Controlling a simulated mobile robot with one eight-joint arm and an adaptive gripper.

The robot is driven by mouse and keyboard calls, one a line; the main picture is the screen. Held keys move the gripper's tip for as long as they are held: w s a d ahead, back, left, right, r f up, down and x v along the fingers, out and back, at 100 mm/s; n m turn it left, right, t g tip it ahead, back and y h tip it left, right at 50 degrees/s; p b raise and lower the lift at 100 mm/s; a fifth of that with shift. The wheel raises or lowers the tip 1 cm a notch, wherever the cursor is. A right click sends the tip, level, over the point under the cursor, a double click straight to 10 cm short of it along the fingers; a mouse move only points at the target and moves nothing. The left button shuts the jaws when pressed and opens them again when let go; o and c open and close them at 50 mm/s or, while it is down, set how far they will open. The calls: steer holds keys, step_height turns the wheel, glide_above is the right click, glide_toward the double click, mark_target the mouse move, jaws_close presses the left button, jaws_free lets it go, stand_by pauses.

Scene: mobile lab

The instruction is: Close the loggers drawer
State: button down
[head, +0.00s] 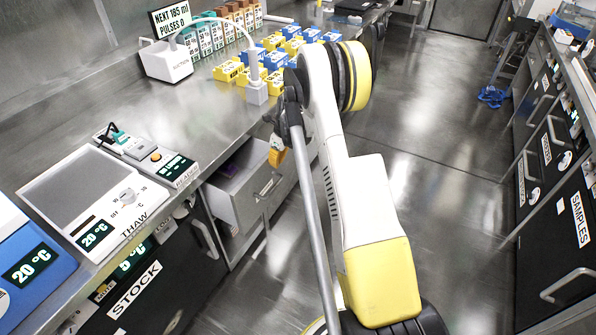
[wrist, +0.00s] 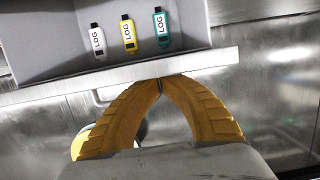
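The loggers drawer (head: 230,190) stands pulled out from under the left counter in the head view. The wrist view shows its pale front rim (wrist: 60,86) and three loggers lying inside: a white logger (wrist: 97,40), a yellow logger (wrist: 128,34) and a teal logger (wrist: 161,27), each marked LOG. My gripper (head: 276,154) is by the drawer's outer side in the head view. In the wrist view the yellow fingers of my gripper (wrist: 160,82) meet at their tips, with nothing seen between them. The tips are at the drawer's front rim; I cannot tell whether they touch it.
The counter (head: 130,110) holds a thaw plate (head: 85,195), a white suction unit (head: 166,62) and several yellow and blue blocks (head: 228,70). A STOCK cabinet (head: 150,290) is below, nearer me. The aisle floor (head: 430,150) is clear; SAMPLES drawers (head: 560,230) line the right.

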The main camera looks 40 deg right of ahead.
steer(key=w+a, duration=0.4)
steer(key=w, duration=0.6)
